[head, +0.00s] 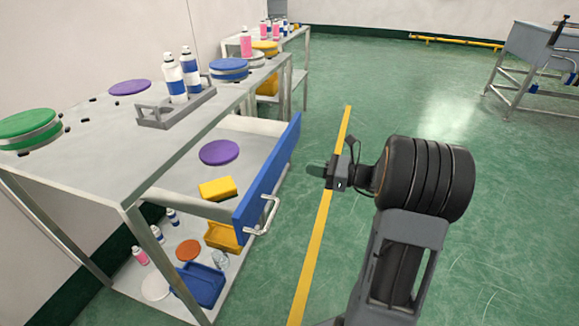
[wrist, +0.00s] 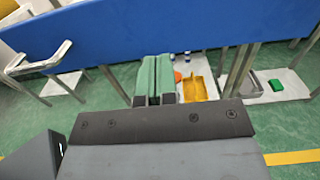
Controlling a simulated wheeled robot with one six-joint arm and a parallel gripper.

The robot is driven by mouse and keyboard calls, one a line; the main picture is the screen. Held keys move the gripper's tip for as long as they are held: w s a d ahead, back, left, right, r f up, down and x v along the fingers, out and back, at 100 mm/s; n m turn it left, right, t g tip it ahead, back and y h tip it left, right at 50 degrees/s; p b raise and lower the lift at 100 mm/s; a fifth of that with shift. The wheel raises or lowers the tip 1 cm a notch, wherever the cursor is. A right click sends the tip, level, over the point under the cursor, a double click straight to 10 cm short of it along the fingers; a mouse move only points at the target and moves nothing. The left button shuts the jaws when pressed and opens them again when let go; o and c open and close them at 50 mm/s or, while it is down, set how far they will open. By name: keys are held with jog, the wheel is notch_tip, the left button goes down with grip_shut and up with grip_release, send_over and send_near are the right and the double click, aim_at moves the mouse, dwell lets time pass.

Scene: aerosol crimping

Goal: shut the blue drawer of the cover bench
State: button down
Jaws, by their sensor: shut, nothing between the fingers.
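The cover bench (head: 75,170) stands at the left in the head view. Its blue drawer (head: 268,180) is pulled out to the right, with a metal bar handle (head: 262,216) on its front. A purple disc (head: 219,152) and a yellow block (head: 217,188) lie in the drawer. My gripper (head: 314,170) is shut and empty, to the right of the drawer front and apart from it. In the wrist view the green fingers (wrist: 153,75) are together, and the blue drawer front (wrist: 180,28) spans the top. The handle (wrist: 38,62) shows at the left there.
Two white-and-blue cans stand in a grey rack (head: 176,110) on the bench top. The lower shelf holds a blue bin (head: 200,285), a yellow bin (head: 224,236) and small bottles. The green floor right of the yellow line (head: 309,258) is mostly clear.

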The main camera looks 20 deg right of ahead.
aim_at(281, 161)
jog(key=b+x, duration=0.1)
jog(key=x, duration=0.6)
jog(key=shift+w+a+b, duration=0.1)
jog(key=shift+b, duration=0.3)
